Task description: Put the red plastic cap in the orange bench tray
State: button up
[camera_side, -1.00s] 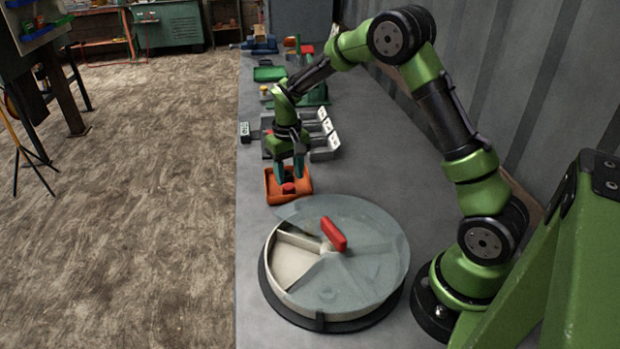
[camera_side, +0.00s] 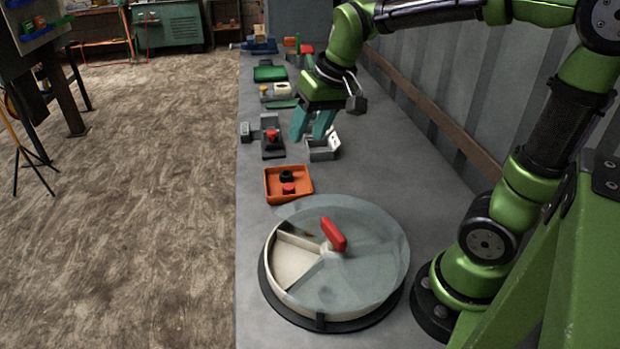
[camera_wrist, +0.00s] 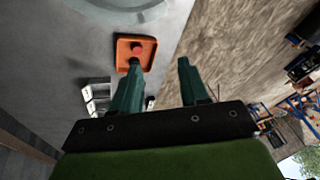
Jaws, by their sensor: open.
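The orange bench tray (camera_side: 273,184) stands on the bench just beyond the round container. The red plastic cap (camera_side: 289,188) lies inside the tray, next to a black round piece (camera_side: 286,176). In the wrist view the red cap (camera_wrist: 138,48) also shows inside the orange tray (camera_wrist: 150,59). My gripper (camera_side: 313,134) is open and empty, raised above the bench beyond the tray and apart from it. Its two green fingers (camera_wrist: 158,80) show spread in the wrist view, and one partly overlaps the tray there.
A round container (camera_side: 370,262) with a clear lid and red handle (camera_side: 333,234) stands nearest. Beyond the tray are a grey device with a red button (camera_side: 271,135), small grey bins (camera_side: 322,153) and a green tray (camera_side: 270,73). A wall runs along the right.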

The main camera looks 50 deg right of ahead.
jog(key=s+a+t+y, duration=0.1)
jog(key=s+a+t, duration=0.2)
jog(key=s, duration=0.7)
jog(key=shift+s+a, duration=0.25)
jog(key=shift+a, duration=0.2)
jog(key=shift+r, duration=0.15)
dwell(0.3)
